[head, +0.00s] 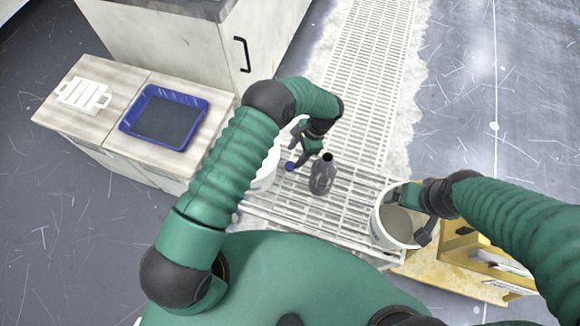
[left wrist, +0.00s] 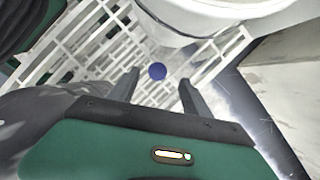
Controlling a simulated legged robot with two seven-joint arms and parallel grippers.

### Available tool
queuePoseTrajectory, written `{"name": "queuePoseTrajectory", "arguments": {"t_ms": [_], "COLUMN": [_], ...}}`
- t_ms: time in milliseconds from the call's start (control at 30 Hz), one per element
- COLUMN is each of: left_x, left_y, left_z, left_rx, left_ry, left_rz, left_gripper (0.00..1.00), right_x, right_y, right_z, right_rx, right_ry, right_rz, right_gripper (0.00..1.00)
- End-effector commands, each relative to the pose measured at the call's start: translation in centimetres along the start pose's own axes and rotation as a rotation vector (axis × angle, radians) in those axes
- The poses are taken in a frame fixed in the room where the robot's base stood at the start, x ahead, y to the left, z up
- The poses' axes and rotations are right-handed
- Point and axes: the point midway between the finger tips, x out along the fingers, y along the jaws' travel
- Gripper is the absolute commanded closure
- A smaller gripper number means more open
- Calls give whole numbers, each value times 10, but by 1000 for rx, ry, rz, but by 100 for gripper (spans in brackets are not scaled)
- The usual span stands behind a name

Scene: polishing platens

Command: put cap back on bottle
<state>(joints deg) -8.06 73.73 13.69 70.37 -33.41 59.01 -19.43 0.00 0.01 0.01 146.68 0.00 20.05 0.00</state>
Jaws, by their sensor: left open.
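The bottle (head: 321,178) is dark grey with an open black neck and stands upright on the white grating. The small round blue cap (head: 290,166) is apart from it, just to its left. My left gripper (head: 299,158) is open beside the bottle, with its fingertips close to the cap. In the left wrist view the cap (left wrist: 157,71) shows between the two open fingertips (left wrist: 158,82); I cannot tell if they touch it. A grey rounded shape at that view's left looks like the bottle (left wrist: 30,115). My right gripper (head: 424,215) is at a white bucket's rim; its jaw state is unclear.
The white bucket (head: 384,222) stands right of the bottle. Another white container (head: 264,178) is partly hidden behind my left arm. A blue tray (head: 125,126) and white rack (head: 83,95) lie on the cabinet at left. A yellow drawer unit (head: 464,255) is at right.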

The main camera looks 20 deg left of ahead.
Motion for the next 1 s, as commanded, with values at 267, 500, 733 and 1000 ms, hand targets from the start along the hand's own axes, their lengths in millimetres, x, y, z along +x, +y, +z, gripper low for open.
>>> {"name": "queuePoseTrajectory", "arguments": {"t_ms": [267,500,733,1000], "left_x": [13,19,56,65], "left_y": [0,0,2,2], "left_z": [0,-2,-8,-7], "left_rx": [1,1,-1,1], "left_ry": [0,0,-2,0], "left_rz": [-1,0,2,0], "left_gripper": [43,43,43,43], "right_x": [3,7,26,26], "right_y": [0,0,0,0], "right_z": [1,2,6,6], "right_rx": [0,0,0,0], "right_ry": [0,0,0,0], "right_rz": [0,0,0,0], "right_gripper": [8,8,8,8]}}
